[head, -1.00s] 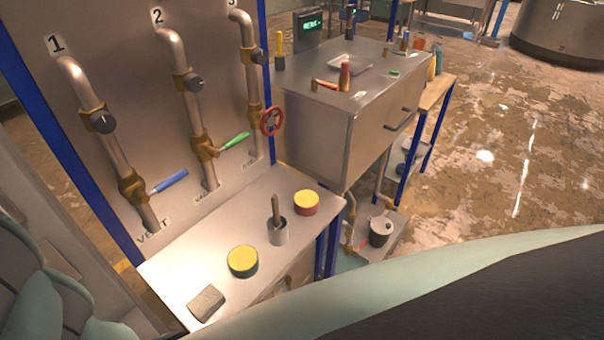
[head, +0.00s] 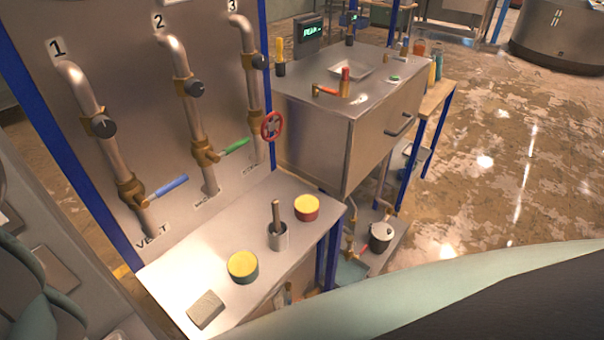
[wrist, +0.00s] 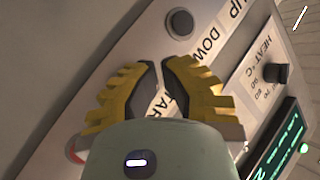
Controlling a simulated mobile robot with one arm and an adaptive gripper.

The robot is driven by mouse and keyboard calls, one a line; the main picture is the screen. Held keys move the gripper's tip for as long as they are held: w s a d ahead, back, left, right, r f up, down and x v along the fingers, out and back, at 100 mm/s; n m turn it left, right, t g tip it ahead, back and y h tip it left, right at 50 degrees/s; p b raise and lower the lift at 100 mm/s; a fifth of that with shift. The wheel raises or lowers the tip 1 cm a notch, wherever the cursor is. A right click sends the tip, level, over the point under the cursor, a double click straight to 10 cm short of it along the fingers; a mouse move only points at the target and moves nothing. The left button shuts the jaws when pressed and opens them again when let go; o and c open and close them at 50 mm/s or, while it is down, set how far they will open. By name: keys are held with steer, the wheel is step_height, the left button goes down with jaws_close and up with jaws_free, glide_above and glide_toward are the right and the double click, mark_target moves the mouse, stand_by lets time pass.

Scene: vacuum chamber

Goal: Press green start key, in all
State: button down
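My gripper (wrist: 160,75) is in the wrist view, its yellow and dark fingers over a tilted grey control panel (wrist: 95,65). A narrow gap shows between the fingertips, with nothing held in it. Part of a label (wrist: 168,104), with letters like "TAR", shows between and behind the fingers. No green key can be made out beside this label; the gripper covers that part of the panel. A small green spot (wrist: 304,148) shows by the display at the right edge; I cannot tell what it is. My gripper is not visible in the head view.
The panel has a dark round button (wrist: 180,23) near "UP" and "DOWN", a heat knob (wrist: 275,73), a lit green display (wrist: 275,145) and a red part (wrist: 75,150) at left. The head view shows a bench (head: 185,268), valve pipes (head: 190,110) and a steel cabinet (head: 310,130).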

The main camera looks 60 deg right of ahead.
steer(key=shift+w+d, duration=0.15)
steer(key=shift+w, duration=0.2)
stand_by(1.3)
steer(key=shift+w, duration=0.4)
steer(key=shift+w, duration=0.5)
stand_by(0.5)
steer(key=shift+s, duration=0.15)
stand_by(0.3)
steer(key=shift+s, duration=0.8)
steer(key=shift+s+a, duration=0.15)
steer(key=shift+s, duration=1.15)
steer(key=shift+s+a, duration=0.15)
steer(key=shift+s, duration=1.1)
